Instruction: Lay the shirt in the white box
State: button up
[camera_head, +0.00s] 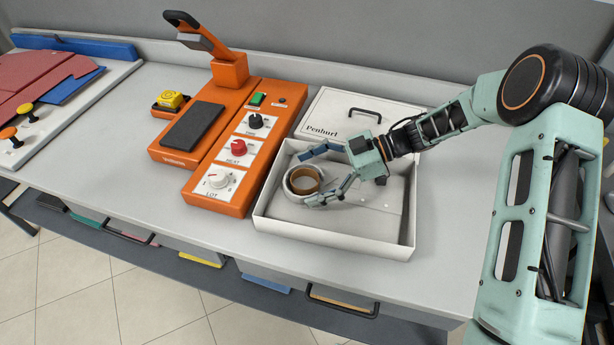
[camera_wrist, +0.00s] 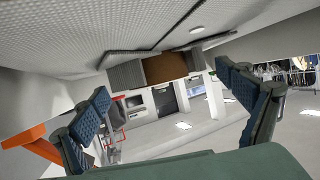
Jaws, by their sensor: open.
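The white box (camera_head: 333,240) stands open on the counter, right of the orange machine. A pale folded shirt (camera_head: 375,208) appears to lie flat inside it, with small dots like buttons along its middle. A round white collar-like ring with a brown inside (camera_head: 305,181) stands up at its left end. My gripper (camera_head: 306,180) is open over the box, its two fingers spread on the far and near sides of this ring. I cannot tell whether they touch it.
A white lid or case (camera_head: 335,112) marked "Penhurl", with a black handle, lies behind the box. The orange machine (camera_head: 225,150) with knobs and a raised lever stands close on the left. A red and blue pressing station (camera_head: 60,80) is farther left. The counter front is clear.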

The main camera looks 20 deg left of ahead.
jog(key=shift+r, duration=0.15)
jog(key=v, duration=1.2)
jog(key=shift+b, duration=0.3)
